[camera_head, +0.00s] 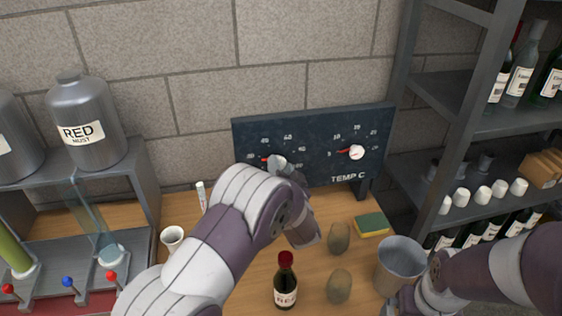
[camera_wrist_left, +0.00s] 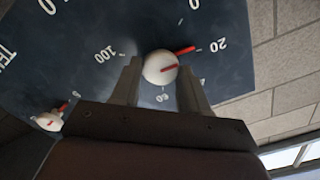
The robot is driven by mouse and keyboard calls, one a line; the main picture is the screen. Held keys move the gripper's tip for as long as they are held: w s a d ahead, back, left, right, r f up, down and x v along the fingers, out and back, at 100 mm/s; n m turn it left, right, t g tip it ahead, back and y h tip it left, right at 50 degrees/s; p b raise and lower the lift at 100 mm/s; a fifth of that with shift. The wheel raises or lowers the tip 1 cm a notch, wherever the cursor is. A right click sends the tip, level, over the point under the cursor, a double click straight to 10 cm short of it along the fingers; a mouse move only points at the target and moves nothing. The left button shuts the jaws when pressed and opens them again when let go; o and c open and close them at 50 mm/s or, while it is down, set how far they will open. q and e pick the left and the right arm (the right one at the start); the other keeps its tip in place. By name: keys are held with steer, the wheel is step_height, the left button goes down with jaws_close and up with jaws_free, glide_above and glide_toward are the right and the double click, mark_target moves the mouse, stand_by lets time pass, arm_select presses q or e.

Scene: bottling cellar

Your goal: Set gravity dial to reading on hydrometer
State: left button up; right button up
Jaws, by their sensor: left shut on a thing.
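A dark dial board (camera_head: 310,170) stands at the back of the wooden table. My left gripper (camera_head: 279,166) is shut on the white knob of its left dial. In the left wrist view the knob (camera_wrist_left: 160,66) sits between the two fingers, its red pointer directed close to the 20 mark. The right dial's white knob (camera_head: 357,152), above the "TEMP C" label, is free, its red pointer toward the left. A slim white marked tube (camera_head: 201,195) stands left of the board; I cannot tell whether it is the hydrometer. My right gripper (camera_head: 391,308) is mostly cut off at the bottom edge.
A grey metal cup (camera_head: 400,264) stands near my right arm. A small white cup (camera_head: 172,239) stands left. A rack with a steel can (camera_head: 85,115) and glass cylinders is further left.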

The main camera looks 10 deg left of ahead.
arm_select(q)
steer(key=shift+r+m+p, duration=0.1)
steer(key=shift+m+p, duration=0.4)
steer(key=shift+m, duration=0.4)
steer(key=o, duration=1)
steer(key=shift+d, duration=0.1)
steer(key=b+v, duration=0.1)
steer(key=v, duration=0.6)
steer(key=shift+s, duration=0.3)
steer(key=shift+d, duration=0.1)
